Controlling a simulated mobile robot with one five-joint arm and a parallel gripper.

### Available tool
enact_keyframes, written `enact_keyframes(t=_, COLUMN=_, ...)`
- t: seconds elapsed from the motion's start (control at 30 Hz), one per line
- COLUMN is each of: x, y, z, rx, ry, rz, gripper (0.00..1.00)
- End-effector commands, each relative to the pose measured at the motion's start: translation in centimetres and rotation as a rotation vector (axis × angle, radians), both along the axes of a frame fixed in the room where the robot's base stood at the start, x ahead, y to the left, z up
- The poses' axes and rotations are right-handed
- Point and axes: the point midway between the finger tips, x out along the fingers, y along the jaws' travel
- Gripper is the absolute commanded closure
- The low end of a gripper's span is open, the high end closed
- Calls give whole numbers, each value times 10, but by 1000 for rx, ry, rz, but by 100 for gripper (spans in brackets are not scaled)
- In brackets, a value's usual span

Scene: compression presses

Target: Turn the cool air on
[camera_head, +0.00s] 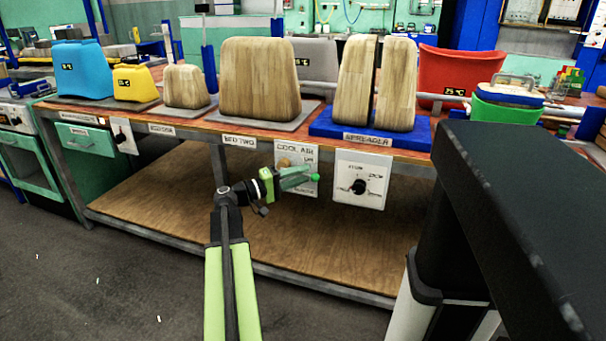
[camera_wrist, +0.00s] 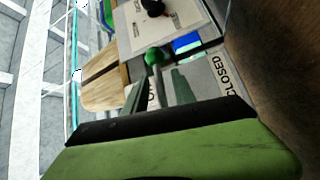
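The white COOL AIR panel (camera_head: 282,149) hangs below the front edge of the bench, with a brass-coloured round part (camera_head: 284,161) and an ON label. My gripper (camera_head: 300,177) is in front of its lower part, hiding some of it. A small green ball (camera_head: 315,177) shows at the fingertips; it also shows in the wrist view (camera_wrist: 154,57), on a slim bar beside the grey-green fingers. A CLOSED label (camera_wrist: 222,74) lies to the right of the fingers there. I cannot tell whether the fingers touch the bar or how far apart they are.
A white panel with a black knob (camera_head: 358,187) is just right of the COOL AIR panel. Wooden blocks (camera_head: 260,80) stand on the bench above, near the SPREADER label (camera_head: 367,138). The lower wooden shelf (camera_head: 165,195) is bare.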

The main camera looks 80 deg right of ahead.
Motion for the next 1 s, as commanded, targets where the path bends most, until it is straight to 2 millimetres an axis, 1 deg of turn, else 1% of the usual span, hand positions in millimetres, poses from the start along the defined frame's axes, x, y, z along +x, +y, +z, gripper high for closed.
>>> enact_keyframes(t=0.1, x=-6, y=-3, z=1, rx=0, ry=0, rz=-1, gripper=68)
enact_keyframes(t=0.33, x=-7, y=-4, z=0, rx=0, ry=0, rz=-1, gripper=68)
enact_keyframes(t=0.37, x=-7, y=-4, z=0, rx=0, ry=0, rz=-1, gripper=71)
enact_keyframes(t=0.5, x=-7, y=-4, z=0, rx=0, ry=0, rz=-1, gripper=89)
enact_keyframes(t=0.6, x=-7, y=-4, z=0, rx=0, ry=0, rz=-2, gripper=100)
enact_keyframes(t=1.0, x=-7, y=-4, z=0, rx=0, ry=0, rz=-2, gripper=100)
